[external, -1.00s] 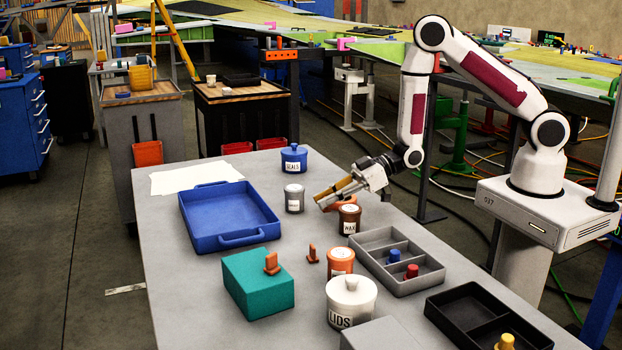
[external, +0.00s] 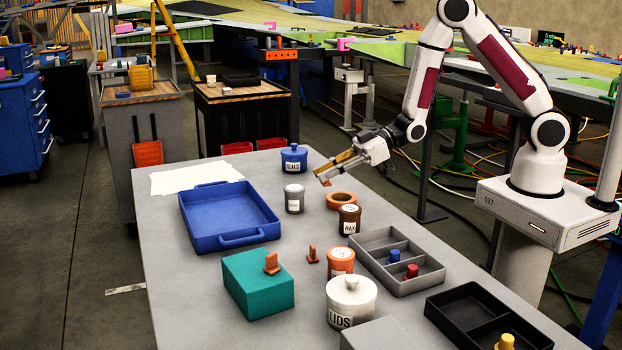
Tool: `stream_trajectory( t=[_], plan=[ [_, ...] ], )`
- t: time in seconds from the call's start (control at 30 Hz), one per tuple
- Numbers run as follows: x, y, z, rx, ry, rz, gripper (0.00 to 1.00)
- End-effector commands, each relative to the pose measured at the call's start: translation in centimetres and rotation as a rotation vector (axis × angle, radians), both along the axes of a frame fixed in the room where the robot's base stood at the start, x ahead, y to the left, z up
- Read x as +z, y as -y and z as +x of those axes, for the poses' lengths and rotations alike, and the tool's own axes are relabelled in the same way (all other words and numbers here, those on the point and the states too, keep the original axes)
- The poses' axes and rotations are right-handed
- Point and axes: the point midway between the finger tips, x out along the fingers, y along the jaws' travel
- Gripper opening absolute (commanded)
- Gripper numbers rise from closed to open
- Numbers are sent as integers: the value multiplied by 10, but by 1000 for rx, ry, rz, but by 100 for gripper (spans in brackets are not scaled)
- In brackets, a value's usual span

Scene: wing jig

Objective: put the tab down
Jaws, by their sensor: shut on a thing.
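My gripper (external: 324,178) is shut on a small orange tab (external: 327,183), which shows only a little at the fingertips. It is held above the table, near the grey jar (external: 294,198) and the orange ring (external: 341,200). Another orange tab (external: 313,254) stands upright on the table in front of the ring. A further orange tab (external: 272,263) stands on the teal block (external: 262,287).
A blue tray (external: 208,240) lies to the left. The seals jar (external: 294,160) is behind; the wax jar (external: 349,219), an orange jar (external: 341,262) and the lids jar (external: 351,301) are nearer. A grey divided tray (external: 375,268) holds blue and red pieces.

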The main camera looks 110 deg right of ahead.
Motion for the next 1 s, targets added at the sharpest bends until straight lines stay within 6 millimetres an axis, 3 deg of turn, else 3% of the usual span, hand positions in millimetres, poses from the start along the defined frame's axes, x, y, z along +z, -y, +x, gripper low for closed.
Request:
stream_trajectory(
  t=[0.73,1.0],
  plan=[
    [0,-1,1,2,1,0,0],
    [-1,-25,11,47,1,0,0]
  ],
)
